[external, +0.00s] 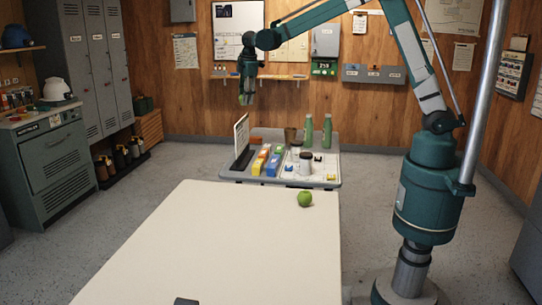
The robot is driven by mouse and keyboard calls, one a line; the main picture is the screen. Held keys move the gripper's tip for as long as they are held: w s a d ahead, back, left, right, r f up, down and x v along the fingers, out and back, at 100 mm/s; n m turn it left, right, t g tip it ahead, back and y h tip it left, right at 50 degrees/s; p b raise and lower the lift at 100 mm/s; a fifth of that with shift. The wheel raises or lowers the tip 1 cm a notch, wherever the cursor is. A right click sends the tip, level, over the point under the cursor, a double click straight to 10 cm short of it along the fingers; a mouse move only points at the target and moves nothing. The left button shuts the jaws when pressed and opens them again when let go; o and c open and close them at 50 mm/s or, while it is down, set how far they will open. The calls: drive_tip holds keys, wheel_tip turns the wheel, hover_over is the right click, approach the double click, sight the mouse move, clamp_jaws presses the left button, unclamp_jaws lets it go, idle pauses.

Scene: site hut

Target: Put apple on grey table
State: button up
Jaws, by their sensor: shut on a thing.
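A green apple (305,199) rests near the far right corner of the large cream table (215,245) in the foreground. A smaller grey table (232,174) stands just behind it, with many things on it. My gripper (246,97) hangs pointing down, high above the grey table's far left side and well away from the apple on the cream table. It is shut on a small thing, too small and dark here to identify.
The grey table holds an upright panel (241,137), coloured boxes (273,161), a jar (306,163), a brown cup (290,136) and two green bottles (327,131). The cream table is mostly clear. Cabinets (58,165) stand at left.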

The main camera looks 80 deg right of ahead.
drive_tip(key=s+d+m, duration=0.1)
drive_tip(key=s+d, duration=0.5)
drive_tip(key=d, duration=0.5)
drive_tip(key=s+d+m, duration=0.1)
drive_tip(key=s+d, duration=0.4)
drive_tip(key=d, duration=0.6)
drive_tip(key=m+g, duration=0.1)
drive_tip(key=m, duration=0.1)
hover_over(301, 135)
wheel_tip(301, 135, down, 17)
drive_tip(key=shift+s+a+f+h, duration=0.3)
drive_tip(key=shift+s+f, duration=0.05)
drive_tip(key=shift+f, duration=0.15)
drive_tip(key=shift+f, duration=0.1)
drive_tip(key=shift+s+a+b+x, duration=0.1)
drive_tip(key=shift+a+b+x, duration=0.1)
drive_tip(key=shift+x, duration=0.75)
drive_tip(key=shift+s+a+b+x, duration=0.1)
drive_tip(key=shift+a+b+x, duration=0.15)
drive_tip(key=shift+x, duration=0.75)
drive_tip(key=shift+s+a+b+x, duration=0.1)
drive_tip(key=shift+a+b+x, duration=0.1)
drive_tip(key=shift+x, duration=0.75)
drive_tip(key=shift+f, duration=0.25)
drive_tip(key=shift+a+b+x, duration=0.2)
drive_tip(key=shift+x, duration=0.7)
drive_tip(key=shift+a+b+x, duration=0.15)
drive_tip(key=shift+a+x, duration=0.05)
drive_tip(key=shift+x, duration=0.7)
